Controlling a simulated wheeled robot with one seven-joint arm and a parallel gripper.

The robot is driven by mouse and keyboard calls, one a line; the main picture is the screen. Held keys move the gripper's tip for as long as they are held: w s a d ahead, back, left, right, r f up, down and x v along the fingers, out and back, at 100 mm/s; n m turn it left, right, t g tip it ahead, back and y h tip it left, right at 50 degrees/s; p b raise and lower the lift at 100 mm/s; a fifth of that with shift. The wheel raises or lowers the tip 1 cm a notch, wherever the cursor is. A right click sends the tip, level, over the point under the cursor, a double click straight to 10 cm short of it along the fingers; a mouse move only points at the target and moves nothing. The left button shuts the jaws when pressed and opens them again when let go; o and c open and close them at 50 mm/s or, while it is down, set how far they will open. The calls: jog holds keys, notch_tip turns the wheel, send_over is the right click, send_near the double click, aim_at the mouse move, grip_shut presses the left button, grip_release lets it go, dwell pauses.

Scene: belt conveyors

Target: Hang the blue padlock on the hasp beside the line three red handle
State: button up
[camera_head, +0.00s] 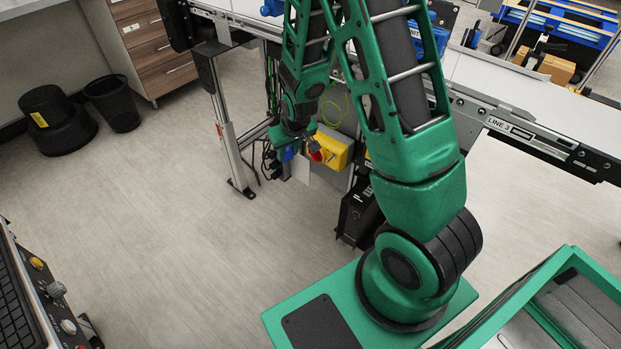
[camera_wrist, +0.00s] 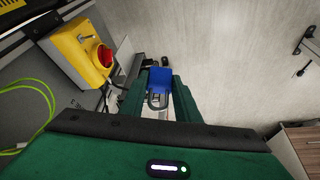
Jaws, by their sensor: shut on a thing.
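The blue padlock (camera_wrist: 160,80) is between the fingertips of my gripper (camera_wrist: 159,88), which is shut on it. Its grey shackle (camera_wrist: 154,104) points back toward the palm in the wrist view. In the head view the blue padlock (camera_head: 287,154) shows just under my gripper (camera_head: 288,141). The red handle (camera_wrist: 104,56) is on a yellow box (camera_wrist: 78,48), left of the padlock in the wrist view and apart from it. In the head view the red handle (camera_head: 315,156) and yellow box (camera_head: 334,150) are just right of my gripper. I cannot clearly make out the hasp.
A pale plate (camera_wrist: 123,54) stands beside the yellow box, near my left finger. A green-yellow cable (camera_wrist: 45,92) loops nearby. The conveyor labelled LINE 3 (camera_head: 505,127) runs above, with a support leg (camera_head: 230,150) to the left. Open floor (camera_head: 160,220) lies left of it.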

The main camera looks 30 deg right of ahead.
jog(key=d+f+m+g+h, duration=0.1)
jog(key=d+f+m+h, duration=0.1)
jog(key=d+f+m, duration=0.5)
jog(key=d+f+m+g+h, duration=0.15)
jog(key=f+m, duration=0.25)
jog(key=f, duration=0.6)
jog(key=shift+t, duration=0.35)
jog(key=shift+w+d+f, duration=0.25)
jog(key=shift+w+d, duration=0.2)
jog(key=shift+d, duration=1.15)
jog(key=shift+w+d+f, duration=0.3)
jog(key=shift+w+d, duration=0.1)
jog(key=shift+d, duration=1.25)
jog(key=shift+w+d+f, duration=0.25)
jog(key=shift+w+d, duration=0.2)
jog(key=shift+d, duration=1.15)
jog(key=o, duration=1.1)
jog(key=shift+f, duration=0.1)
jog(key=shift+o, duration=0.2)
